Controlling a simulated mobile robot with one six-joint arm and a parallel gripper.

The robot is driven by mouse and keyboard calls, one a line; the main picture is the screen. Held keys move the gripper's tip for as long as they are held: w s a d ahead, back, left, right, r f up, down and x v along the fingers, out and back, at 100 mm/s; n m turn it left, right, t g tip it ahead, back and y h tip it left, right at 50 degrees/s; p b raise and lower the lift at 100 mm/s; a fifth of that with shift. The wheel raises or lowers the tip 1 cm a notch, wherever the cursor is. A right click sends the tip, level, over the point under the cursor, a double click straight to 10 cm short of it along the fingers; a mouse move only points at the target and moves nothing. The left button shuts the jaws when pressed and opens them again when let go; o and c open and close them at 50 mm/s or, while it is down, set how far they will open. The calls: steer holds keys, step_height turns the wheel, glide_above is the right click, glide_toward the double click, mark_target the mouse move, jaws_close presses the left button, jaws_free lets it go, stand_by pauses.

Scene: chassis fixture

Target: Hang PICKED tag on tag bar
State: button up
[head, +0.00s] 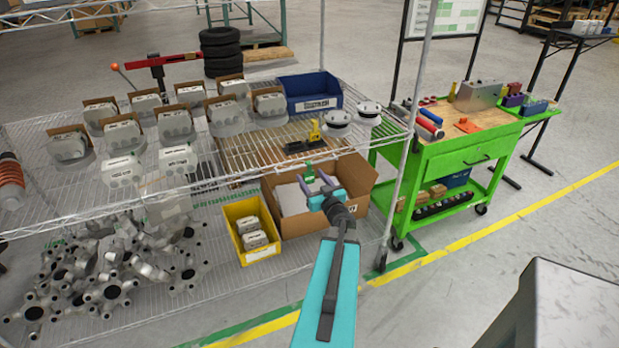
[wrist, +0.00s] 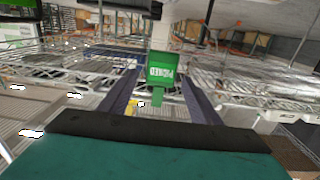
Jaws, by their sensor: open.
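The green PICKED tag (wrist: 163,73) faces me in the wrist view, its white lettering sideways. In the head view it is a small green piece (head: 309,172) at the shelf's front edge. My gripper (head: 313,181) is open, its two purple fingers pointing at the shelf. In the wrist view the gripper (wrist: 158,82) has one finger on each side of the tag's lower part, with gaps showing. I cannot tell whether the tag hangs on something. I cannot make out the tag bar for certain.
The wire shelf (head: 60,211) holds boxed metal parts and a blue bin (head: 310,92). A yellow bin (head: 251,231) and an open cardboard box (head: 357,182) sit below. A shelf post (head: 401,165) and green cart (head: 440,154) stand right.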

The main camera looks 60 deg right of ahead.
steer(key=p+v, duration=0.4)
steer(key=v, duration=0.7)
stand_by(0.3)
stand_by(0.6)
